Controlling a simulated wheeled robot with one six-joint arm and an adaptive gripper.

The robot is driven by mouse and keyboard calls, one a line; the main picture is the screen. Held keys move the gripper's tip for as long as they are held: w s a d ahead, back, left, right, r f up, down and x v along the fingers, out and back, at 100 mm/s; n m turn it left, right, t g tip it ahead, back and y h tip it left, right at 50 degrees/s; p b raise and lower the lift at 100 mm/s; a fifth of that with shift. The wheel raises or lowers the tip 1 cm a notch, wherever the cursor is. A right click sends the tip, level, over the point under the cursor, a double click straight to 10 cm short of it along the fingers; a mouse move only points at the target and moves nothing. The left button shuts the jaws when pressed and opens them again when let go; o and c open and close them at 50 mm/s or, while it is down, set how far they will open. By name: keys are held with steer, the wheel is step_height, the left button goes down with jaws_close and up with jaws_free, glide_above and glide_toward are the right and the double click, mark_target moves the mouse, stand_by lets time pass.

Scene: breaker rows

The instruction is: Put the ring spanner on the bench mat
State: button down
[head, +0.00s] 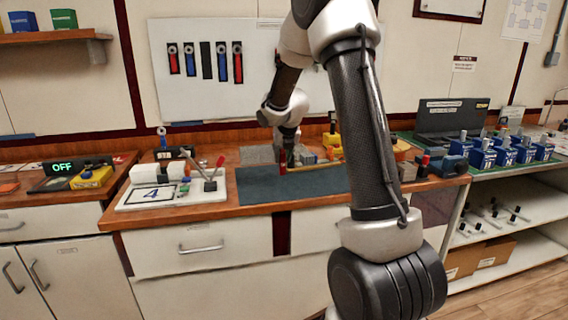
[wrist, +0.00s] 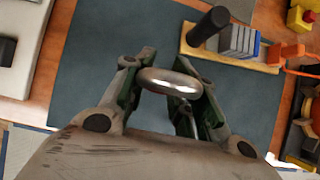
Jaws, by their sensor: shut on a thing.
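The bench mat (head: 310,186) is a dark blue-grey sheet on the wooden bench. It fills much of the wrist view (wrist: 90,60). My gripper (wrist: 165,95) is over the mat, with its fingers shut on the ring spanner. The spanner's shiny metal ring end (wrist: 170,82) shows between the fingertips; the rest of it is hidden below in that view. In the head view a red upright piece (head: 283,161) under my gripper (head: 287,148) looks like its handle. I cannot tell whether its lower end touches the mat.
A wooden block with grey plates and a dark post (wrist: 208,27) stands at the mat's right edge. A white panel with levers (head: 172,191) is left of the mat. Tools hang on the white wall board (head: 270,60). The left part of the mat is bare.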

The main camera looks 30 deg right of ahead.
mark_target(283, 158)
step_height(283, 158, down, 2)
steer(key=shift+d, duration=0.1)
steer(key=shift+f, duration=0.5)
steer(key=c, duration=1.1)
jaws_free()
